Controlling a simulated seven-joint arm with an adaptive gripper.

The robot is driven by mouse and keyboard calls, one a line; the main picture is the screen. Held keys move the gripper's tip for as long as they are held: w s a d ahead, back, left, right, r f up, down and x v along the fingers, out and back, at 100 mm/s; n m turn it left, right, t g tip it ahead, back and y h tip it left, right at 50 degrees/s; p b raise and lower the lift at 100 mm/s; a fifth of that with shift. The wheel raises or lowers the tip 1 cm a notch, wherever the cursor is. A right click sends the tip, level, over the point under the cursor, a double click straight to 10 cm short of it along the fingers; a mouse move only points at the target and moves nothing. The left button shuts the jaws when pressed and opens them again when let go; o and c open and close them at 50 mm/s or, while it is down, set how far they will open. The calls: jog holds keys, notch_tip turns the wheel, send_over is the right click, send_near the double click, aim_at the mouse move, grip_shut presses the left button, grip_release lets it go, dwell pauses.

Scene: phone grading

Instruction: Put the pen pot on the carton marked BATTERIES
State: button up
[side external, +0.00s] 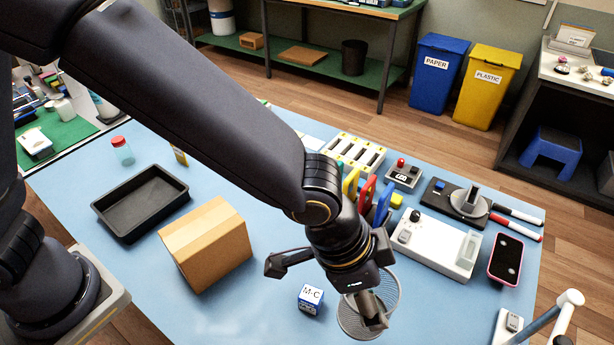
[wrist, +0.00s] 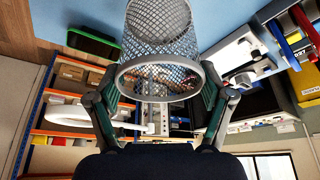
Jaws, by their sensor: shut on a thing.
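The pen pot is an empty-looking wire-mesh cup (side external: 350,318). My gripper (side external: 374,312) is shut on it at the front of the blue table, partly hiding it. In the wrist view the mesh pot (wrist: 160,45) sits between the two fingers of my gripper (wrist: 160,98), one on each side near its rim. Whether its base touches the table is unclear. A plain brown cardboard carton (side external: 207,243) stands on the table to the left of my gripper. No BATTERIES marking shows on its visible faces.
A small M-C cube (side external: 311,299) lies between carton and pot. A black tray (side external: 141,200) is behind the carton. A white device (side external: 435,244), a pink-edged phone (side external: 506,259) and marker pens (side external: 516,228) lie to the right. The carton's top is clear.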

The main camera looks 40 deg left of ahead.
jog(key=shift+s+a+r+n, duration=0.1)
jog(key=shift+s+a+n, duration=0.35)
jog(key=shift+n, duration=0.15)
jog(key=s+a+r+n+g+y, duration=0.1)
jog(key=s+a+r+n+y, duration=0.3)
jog(key=a+n, duration=0.65)
jog(key=s+a+r+n+g+y, duration=0.1)
jog(key=s+a+r+n, duration=0.6)
jog(key=a, duration=0.6)
jog(key=s+a+r+n+g+y, duration=0.1)
jog(key=s+a+r+n+y, duration=0.2)
jog(key=a+n, duration=0.75)
jog(key=shift+w+d+f, duration=0.1)
jog(key=shift+w+f, duration=1.95)
jog(key=shift+f, duration=0.2)
jog(key=shift+w+a+f, duration=0.1)
jog(key=shift+w+f, duration=2)
jog(key=shift+f, duration=0.2)
jog(key=shift+w+d+f, duration=0.1)
jog(key=shift+w+f, duration=1.95)
jog(key=shift+f, duration=0.2)
